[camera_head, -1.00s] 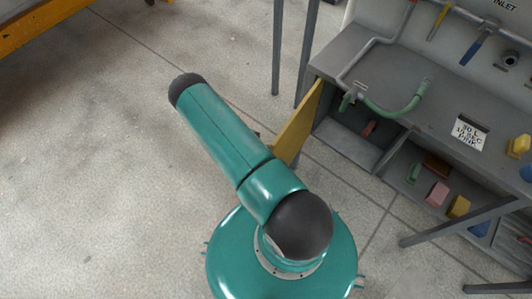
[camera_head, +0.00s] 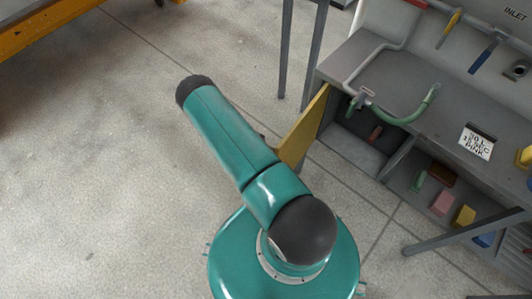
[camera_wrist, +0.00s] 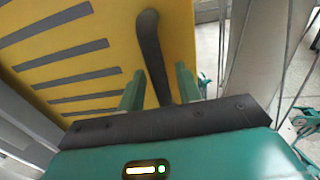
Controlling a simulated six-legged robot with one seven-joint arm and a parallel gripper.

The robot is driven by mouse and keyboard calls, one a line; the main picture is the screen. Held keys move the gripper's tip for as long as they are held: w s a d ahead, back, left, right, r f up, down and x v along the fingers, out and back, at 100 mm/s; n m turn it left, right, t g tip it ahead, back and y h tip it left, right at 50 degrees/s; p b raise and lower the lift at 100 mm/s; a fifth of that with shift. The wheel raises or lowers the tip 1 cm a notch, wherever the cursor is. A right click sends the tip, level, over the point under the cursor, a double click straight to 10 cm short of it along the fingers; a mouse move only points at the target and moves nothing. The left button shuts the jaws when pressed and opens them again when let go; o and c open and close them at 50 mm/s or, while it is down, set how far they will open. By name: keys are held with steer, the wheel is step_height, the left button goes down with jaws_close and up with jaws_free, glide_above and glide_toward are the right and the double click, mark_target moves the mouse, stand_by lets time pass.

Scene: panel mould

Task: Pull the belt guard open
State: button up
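The belt guard is a yellow panel with a row of dark slots, filling the upper left of the wrist view (camera_wrist: 110,20). In the head view it shows as a narrow yellow panel (camera_head: 303,132) at the left end of the grey bench. Its dark, curved handle (camera_wrist: 152,50) runs down between the two green fingers of my gripper (camera_wrist: 160,84). The fingers stand apart, one on each side of the handle, with visible gaps, so the gripper is open. In the head view my arm hides the gripper.
The grey bench (camera_head: 397,82) holds a green hose (camera_head: 405,118), a label card (camera_head: 477,141) and lower bays with coloured blocks (camera_head: 442,202). Grey posts (camera_head: 318,50) stand behind the guard. A yellow frame (camera_head: 45,35) is at the upper left. The floor on the left is clear.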

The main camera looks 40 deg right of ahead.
steer(key=v, duration=1.3)
steer(key=shift+w, duration=0.3)
steer(key=shift+a, duration=0.1)
steer(key=w+a+r+m+t+y, duration=0.1)
steer(key=a+r+t, duration=0.15)
steer(key=r, duration=0.75)
steer(key=w+a+r+t+y, duration=0.15)
steer(key=r+t, duration=0.25)
steer(key=r, duration=0.7)
steer(key=w+a+r+m+t+y, duration=0.15)
steer(key=r+t, duration=0.25)
steer(key=r, duration=0.6)
steer(key=s+a+r+t, duration=0.3)
steer(key=s+r, duration=0.1)
steer(key=r, duration=0.2)
steer(key=s+a+r+t, duration=0.2)
steer(key=s+r+t, duration=0.15)
steer(key=r, duration=0.35)
steer(key=s+a+r+t, duration=0.2)
steer(key=s+t, duration=0.1)
steer(key=s, duration=0.2)
steer(key=s+a+r+t+y, duration=0.1)
steer(key=s+a+t, duration=0.1)
steer(key=s, duration=0.4)
steer(key=shift+s+a+r+m+t, duration=0.3)
steer(key=shift+a+r+m+t, duration=0.1)
steer(key=shift+a+m, duration=0.1)
